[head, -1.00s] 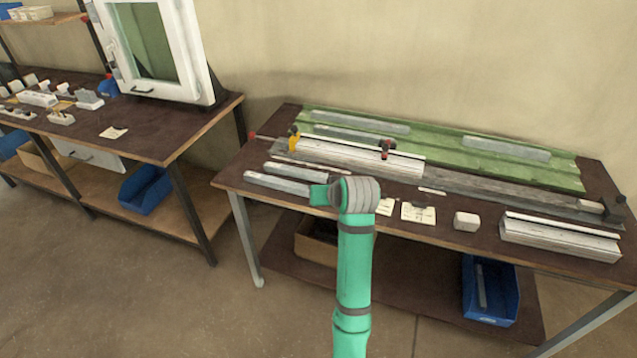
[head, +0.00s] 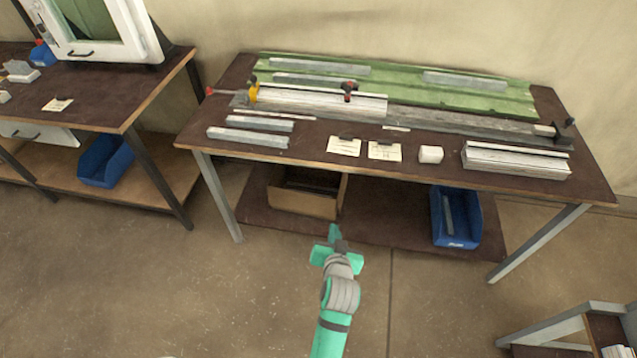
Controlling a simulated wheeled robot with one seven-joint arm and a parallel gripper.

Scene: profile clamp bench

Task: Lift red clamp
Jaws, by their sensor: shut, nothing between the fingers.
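Another clamp with a yellow body (head: 253,92) and a red handle is at the profile's left end. My gripper (head: 333,230) is shut and empty. It is in front of the bench, in the picture well below the red clamp and apart from it. The lower part of the red clamp is too small to make out.
The bench top (head: 310,150) carries metal bars (head: 247,137), paper notes (head: 384,151), a white block (head: 430,154) and a short profile (head: 516,160). A green corrugated sheet (head: 400,83) lies behind. A cardboard box (head: 307,194) and blue bin (head: 455,218) are underneath. Floor in front is free.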

